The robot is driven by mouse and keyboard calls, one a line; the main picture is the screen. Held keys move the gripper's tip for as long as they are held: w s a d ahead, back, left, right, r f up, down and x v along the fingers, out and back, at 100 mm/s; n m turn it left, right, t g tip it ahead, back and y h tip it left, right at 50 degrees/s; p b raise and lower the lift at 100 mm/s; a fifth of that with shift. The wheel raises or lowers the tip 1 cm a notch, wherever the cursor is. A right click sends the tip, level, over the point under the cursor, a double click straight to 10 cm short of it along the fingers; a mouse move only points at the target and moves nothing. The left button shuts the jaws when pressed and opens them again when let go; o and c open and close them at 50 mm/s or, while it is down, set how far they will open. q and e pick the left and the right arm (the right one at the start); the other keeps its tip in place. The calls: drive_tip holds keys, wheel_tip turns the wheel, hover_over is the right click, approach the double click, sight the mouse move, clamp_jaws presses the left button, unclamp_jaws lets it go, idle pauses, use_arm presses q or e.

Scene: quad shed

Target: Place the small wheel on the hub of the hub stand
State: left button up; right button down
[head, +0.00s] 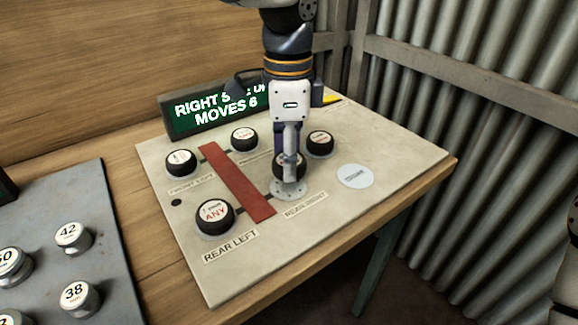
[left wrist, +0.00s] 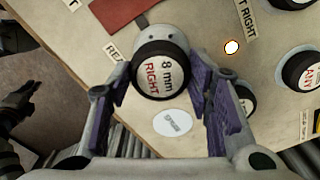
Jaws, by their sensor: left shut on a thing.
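My left gripper (head: 289,160) comes down from the top of the head view, shut on a small black wheel (left wrist: 160,75). Its white face reads "8 mm RIGHT" in the left wrist view, between the purple-padded fingers. The wheel also shows in the head view (head: 284,171), partly hidden by the gripper. It is over or at the pale rear right hub flange (head: 289,192) on the beige hub stand (head: 330,215). The flange's rim shows behind the wheel in the wrist view (left wrist: 170,34). I cannot tell whether the wheel touches the hub.
Other black wheels stand at the front left (head: 181,162), top middle (head: 244,139), rear left (head: 215,216) and right (head: 320,143). A red bar (head: 237,180) crosses the stand. A pale disc (head: 355,176) lies right. A display (head: 215,107) stands behind; a grey tray (head: 110,270) holds knobs.

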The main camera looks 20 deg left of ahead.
use_arm(q)
wheel_tip(320, 180, down, 3)
drive_tip(key=shift+a+f, duration=0.1)
drive_tip(key=shift+f, duration=0.05)
drive_tip(key=shift+f, duration=0.15)
drive_tip(key=o, duration=1.1)
drive_tip(key=shift+o, duration=0.2)
wheel_tip(320, 180, up, 12)
drive_tip(key=shift+r, duration=0.15)
